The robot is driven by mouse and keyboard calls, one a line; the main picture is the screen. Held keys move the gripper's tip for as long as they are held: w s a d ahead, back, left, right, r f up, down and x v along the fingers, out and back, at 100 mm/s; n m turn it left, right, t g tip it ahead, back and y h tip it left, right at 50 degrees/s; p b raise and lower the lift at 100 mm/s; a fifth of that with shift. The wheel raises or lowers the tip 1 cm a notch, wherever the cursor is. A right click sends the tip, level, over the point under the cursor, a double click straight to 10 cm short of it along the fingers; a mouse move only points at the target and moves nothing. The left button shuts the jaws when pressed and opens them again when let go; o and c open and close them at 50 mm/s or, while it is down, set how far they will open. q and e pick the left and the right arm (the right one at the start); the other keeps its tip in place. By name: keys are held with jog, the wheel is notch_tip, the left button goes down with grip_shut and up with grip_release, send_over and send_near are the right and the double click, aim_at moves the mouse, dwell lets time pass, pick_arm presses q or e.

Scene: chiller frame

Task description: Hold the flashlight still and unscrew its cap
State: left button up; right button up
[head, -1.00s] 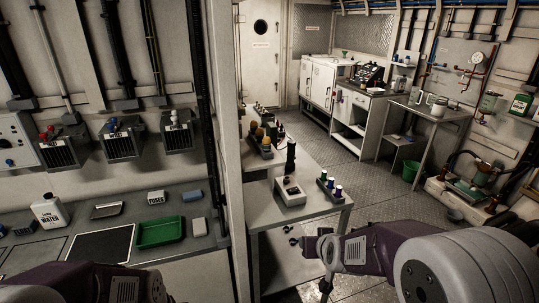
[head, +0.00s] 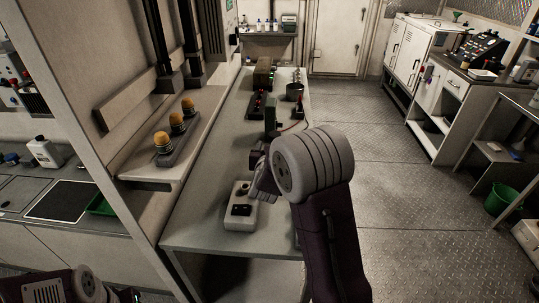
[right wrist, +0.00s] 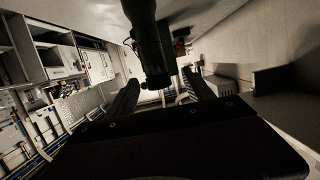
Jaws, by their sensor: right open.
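The flashlight looks like a dark upright cylinder (head: 270,116) on the narrow grey table, partly hidden by my right wrist. In the right wrist view, it (right wrist: 153,50) comes down from the top edge, with a wider dark end toward the gripper. My right gripper (right wrist: 160,78) is open, one finger to each side of that end, with no clear contact. In the head view my right gripper (head: 260,152) is partly hidden by its own arm. The cap cannot be told apart. My left arm shows at the bottom left, its gripper mostly cut off.
A pale box with black parts (head: 240,208) stands on the table just in front of my right gripper. Orange-domed items (head: 176,123) sit on a shelf at left. A dark cup (head: 294,92) stands farther back.

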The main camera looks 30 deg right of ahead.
jog(key=w+d+f, duration=0.1)
jog(key=w+f, duration=0.1)
jog(key=f, duration=0.1)
jog(key=w+d+f+b, duration=0.1)
jog(key=w+f, duration=0.1)
jog(key=shift+d, duration=0.3)
jog(key=x, duration=0.4)
jog(key=shift+d+f, duration=0.25)
jog(key=shift+d, duration=0.05)
jog(key=shift+s+a+r, duration=0.1)
jog(key=shift+r, duration=0.05)
jog(key=shift+c, duration=0.3)
grip_shut()
